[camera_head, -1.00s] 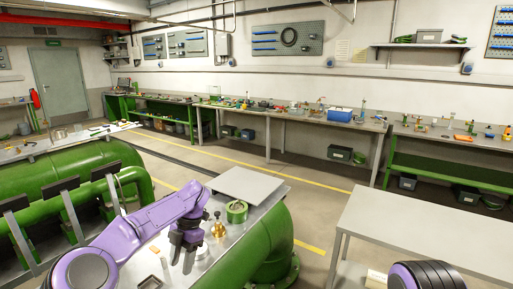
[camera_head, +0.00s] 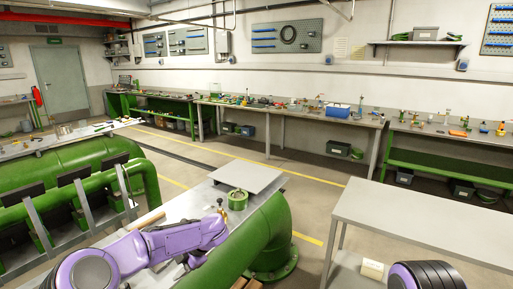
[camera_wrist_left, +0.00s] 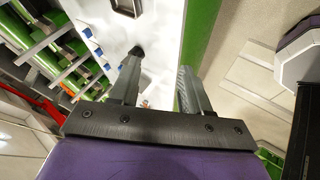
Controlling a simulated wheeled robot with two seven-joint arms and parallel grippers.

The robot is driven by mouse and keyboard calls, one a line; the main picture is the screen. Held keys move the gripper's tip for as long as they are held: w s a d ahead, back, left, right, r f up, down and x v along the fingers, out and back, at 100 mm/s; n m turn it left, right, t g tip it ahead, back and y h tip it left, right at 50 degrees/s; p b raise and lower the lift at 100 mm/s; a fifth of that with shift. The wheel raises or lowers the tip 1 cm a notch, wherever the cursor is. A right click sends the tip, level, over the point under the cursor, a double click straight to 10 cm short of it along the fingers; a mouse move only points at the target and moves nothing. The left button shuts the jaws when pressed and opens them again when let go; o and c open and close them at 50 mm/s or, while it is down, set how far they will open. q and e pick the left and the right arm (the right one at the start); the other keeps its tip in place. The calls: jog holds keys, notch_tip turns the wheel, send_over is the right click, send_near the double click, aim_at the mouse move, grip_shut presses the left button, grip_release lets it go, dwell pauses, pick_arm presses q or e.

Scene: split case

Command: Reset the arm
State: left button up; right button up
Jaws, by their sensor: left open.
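My left arm (camera_head: 150,250) reaches in from the lower left over the grey worktop. Its gripper (camera_head: 188,263) hangs low behind the forearm in the head view and is mostly hidden there. In the left wrist view the two fingers (camera_wrist_left: 158,72) stand well apart with nothing between them. Beyond them lies the pale worktop (camera_wrist_left: 155,40), with a dark-rimmed rectangular tray (camera_wrist_left: 127,7) and a small dark round thing (camera_wrist_left: 137,51) near the left finger.
A green ring-shaped part (camera_head: 237,199) and a flat grey plate (camera_head: 246,178) lie on the worktop beyond the arm. Large green pipes (camera_head: 268,232) run beside it. A bare grey table (camera_head: 420,222) stands at the right, with open floor between.

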pick_arm(q)
jog(key=s+d+f+m+t+h+b, duration=0.15)
jog(key=s+f+m+t, duration=0.25)
jog(key=s+f+m, duration=0.55)
jog(key=s+d+f+m+t+h+b, duration=0.1)
jog(key=s+f+m+t+b, duration=0.4)
jog(key=f, duration=0.7)
jog(key=s+a+f+m+g, duration=0.2)
jog(key=s, duration=0.7)
jog(key=s+a+f+m+g+h+b, duration=0.1)
jog(key=s+a+f+m+g, duration=0.1)
jog(key=s, duration=0.7)
jog(key=s+a+f+m+g+h+b, duration=0.1)
jog(key=s+a+f+m, duration=0.2)
jog(key=s, duration=0.6)
jog(key=shift+s+a+g, duration=0.3)
jog(key=shift+a+g, duration=0.1)
jog(key=shift+a, duration=0.25)
